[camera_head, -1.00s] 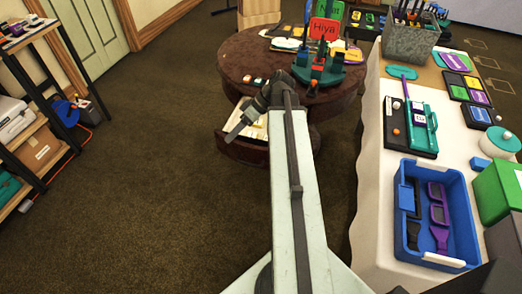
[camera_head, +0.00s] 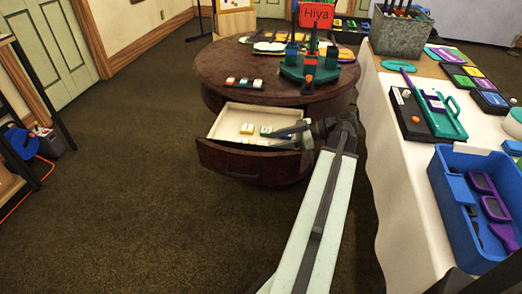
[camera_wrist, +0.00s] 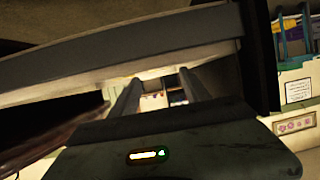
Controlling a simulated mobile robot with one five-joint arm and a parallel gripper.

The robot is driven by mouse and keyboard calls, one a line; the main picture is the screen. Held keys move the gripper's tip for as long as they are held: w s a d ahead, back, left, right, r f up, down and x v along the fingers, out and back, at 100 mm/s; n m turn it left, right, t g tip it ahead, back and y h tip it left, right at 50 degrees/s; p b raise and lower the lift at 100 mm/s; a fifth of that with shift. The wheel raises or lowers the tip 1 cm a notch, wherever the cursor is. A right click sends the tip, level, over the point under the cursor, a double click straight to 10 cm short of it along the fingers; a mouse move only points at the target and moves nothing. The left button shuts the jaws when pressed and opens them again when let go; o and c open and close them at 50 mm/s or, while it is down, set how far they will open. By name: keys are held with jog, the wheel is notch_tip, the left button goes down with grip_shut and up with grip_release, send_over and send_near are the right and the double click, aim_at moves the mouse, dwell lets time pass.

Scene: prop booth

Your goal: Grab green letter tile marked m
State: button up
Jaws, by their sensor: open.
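Small letter tiles lie in the open drawer (camera_head: 218,126) of the round table. One with a green edge (camera_head: 266,130) lies beside a yellow-edged one (camera_head: 247,129); more are partly hidden by my gripper. A green-edged tile (camera_head: 258,84) also stands on the tabletop. No letter is readable, so I cannot tell which is marked m. My gripper (camera_head: 270,140) is open, its fingers reaching over the drawer from the right. In the wrist view, small pale and dark shapes show between the fingers of my gripper (camera_wrist: 160,78); nothing is clearly held.
The round table (camera_head: 215,68) carries a green stand (camera_head: 318,72) with a red sign (camera_head: 316,14). A long cloth-covered table (camera_head: 395,190) with a blue bin (camera_head: 455,205) stands at the right. The carpet (camera_head: 110,200) at left is clear.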

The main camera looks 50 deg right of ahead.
aim_at(263, 145)
jog(key=b+x, duration=0.2)
jog(key=x, duration=0.3)
jog(key=shift+d+f, duration=0.1)
jog(key=shift+f, duration=0.1)
jog(key=shift+w, duration=0.1)
jog(key=shift+r, duration=0.1)
jog(key=c, duration=1.1)
jog(key=shift+r, duration=0.1)
